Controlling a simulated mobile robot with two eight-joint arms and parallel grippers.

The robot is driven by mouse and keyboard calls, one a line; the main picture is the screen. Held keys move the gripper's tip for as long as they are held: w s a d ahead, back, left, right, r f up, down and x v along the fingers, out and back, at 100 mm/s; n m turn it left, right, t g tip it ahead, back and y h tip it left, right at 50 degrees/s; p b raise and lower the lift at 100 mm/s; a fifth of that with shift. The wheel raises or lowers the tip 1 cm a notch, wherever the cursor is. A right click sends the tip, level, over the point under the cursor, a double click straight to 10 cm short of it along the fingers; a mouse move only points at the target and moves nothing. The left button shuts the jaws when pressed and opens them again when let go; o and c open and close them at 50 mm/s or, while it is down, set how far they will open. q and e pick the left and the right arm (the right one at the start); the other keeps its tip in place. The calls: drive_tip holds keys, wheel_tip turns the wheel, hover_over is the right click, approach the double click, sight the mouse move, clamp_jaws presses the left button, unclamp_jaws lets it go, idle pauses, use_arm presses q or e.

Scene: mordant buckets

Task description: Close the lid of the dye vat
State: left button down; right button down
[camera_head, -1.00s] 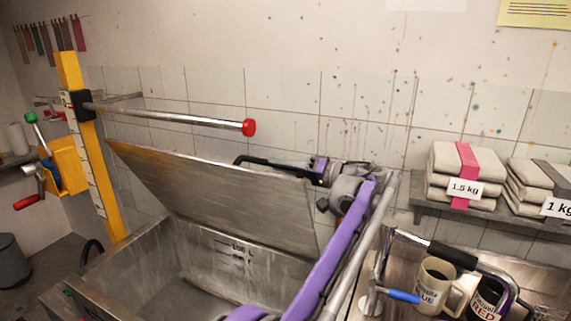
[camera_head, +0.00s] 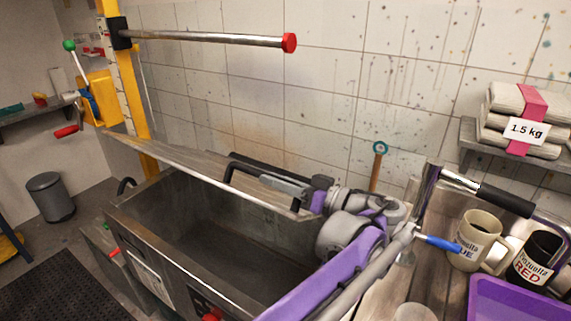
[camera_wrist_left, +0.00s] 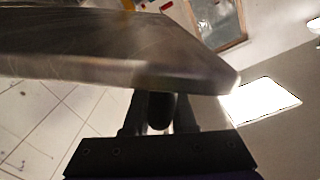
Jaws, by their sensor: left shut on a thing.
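The dye vat (camera_head: 158,243) is a grey metal tub with an open, dark inside. Its metal lid (camera_head: 190,160) is hinged at the back and partly lowered, tilted above the tub, its inside still visible beneath. A black bar handle (camera_head: 243,162) runs along the lid. My left gripper (camera_head: 290,187) is shut on this handle near the lid's right end. In the left wrist view the lid (camera_wrist_left: 110,50) spans the top, and the gripper (camera_wrist_left: 160,112) has the dark handle between its fingers. My right gripper is not in view.
A yellow post (camera_head: 135,75) carries a horizontal bar with a red end (camera_head: 289,43) above the lid. Mugs (camera_head: 477,240) and a purple tray (camera_head: 515,300) stand right of the vat. Folded cloth (camera_head: 515,118) lies on a wall shelf. A bin (camera_head: 52,197) stands at left.

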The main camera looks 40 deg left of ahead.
use_arm(q)
drive_tip(key=shift+s+f, duration=0.4)
drive_tip(key=shift+f, duration=0.05)
drive_tip(key=c, duration=0.8)
unclamp_jaws()
drive_tip(key=shift+o, duration=0.2)
drive_tip(key=d+p, duration=0.1)
drive_tip(key=d, duration=1)
drive_tip(key=shift+w, duration=0.45)
drive_tip(key=shift+s+a, duration=0.1)
